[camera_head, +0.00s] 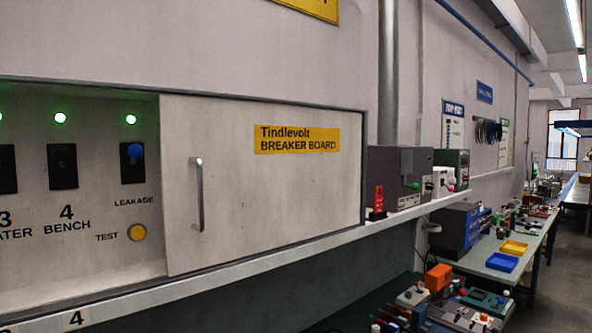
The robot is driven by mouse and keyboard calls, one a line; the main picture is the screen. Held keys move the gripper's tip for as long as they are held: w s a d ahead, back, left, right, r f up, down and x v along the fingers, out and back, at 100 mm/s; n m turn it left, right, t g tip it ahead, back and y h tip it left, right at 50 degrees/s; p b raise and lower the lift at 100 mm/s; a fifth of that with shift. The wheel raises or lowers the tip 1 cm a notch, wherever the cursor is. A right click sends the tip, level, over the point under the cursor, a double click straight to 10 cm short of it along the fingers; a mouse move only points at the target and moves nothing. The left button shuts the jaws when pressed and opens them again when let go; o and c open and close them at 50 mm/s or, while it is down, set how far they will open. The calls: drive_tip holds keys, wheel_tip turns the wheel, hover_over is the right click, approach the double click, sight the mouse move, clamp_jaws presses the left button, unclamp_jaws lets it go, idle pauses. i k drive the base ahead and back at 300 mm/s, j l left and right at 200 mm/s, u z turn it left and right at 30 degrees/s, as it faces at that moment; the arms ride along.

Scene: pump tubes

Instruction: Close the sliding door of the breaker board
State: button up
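The breaker board (80,258) is mounted on the wall at the left of the head view. Its light sliding door (262,205) stands at the right side of the frame and bears a yellow "Tindlevolt BREAKER BOARD" label (297,139). A vertical metal handle (198,194) sits near the door's left edge. The left part of the board is uncovered, showing black switches (63,167), green lights, a blue knob (136,151) and a yellow test button (137,232). The board's left end is cut off by the picture edge. My gripper is not in view.
A narrow ledge (300,246) runs under the board. Grey boxes (400,172) and a red item (378,200) stand on it right of the door. Below right, benches carry tools and a blue machine (460,229). Open floor (565,270) shows at the far right.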

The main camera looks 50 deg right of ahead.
sight(239, 179)
drive_tip(key=z, duration=1.4)
